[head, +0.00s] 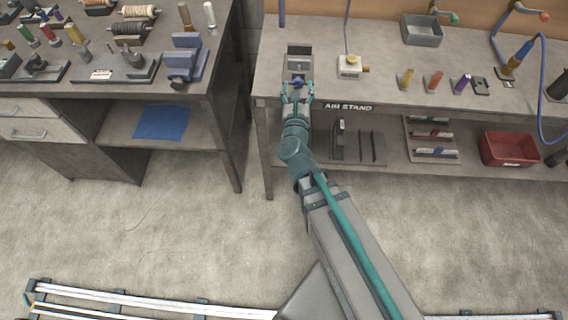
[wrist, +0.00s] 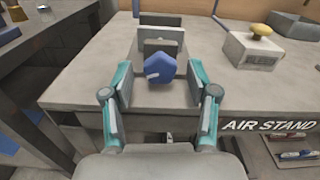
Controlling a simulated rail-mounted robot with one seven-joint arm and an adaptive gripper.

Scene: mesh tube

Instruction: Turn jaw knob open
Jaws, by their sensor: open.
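A blue faceted knob (wrist: 160,68) sits on the front of a grey jaw fixture (wrist: 162,38) near the front edge of the bench. The fixture (head: 299,64) also shows at the left end of the bench in the head view. My gripper (wrist: 161,108) is open, with one teal-backed finger to the left and one to the right of the knob. The fingertips stand apart from the knob. In the head view my gripper (head: 297,92) reaches over the bench edge and largely hides the knob.
A box with a yellow knob (wrist: 262,46) stands to the right of the fixture. The "AIR STAND" label (head: 349,107) is on the bench's front edge. Several coloured cylinders (head: 435,82) stand farther right. A second bench (head: 190,92) lies left across a gap.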

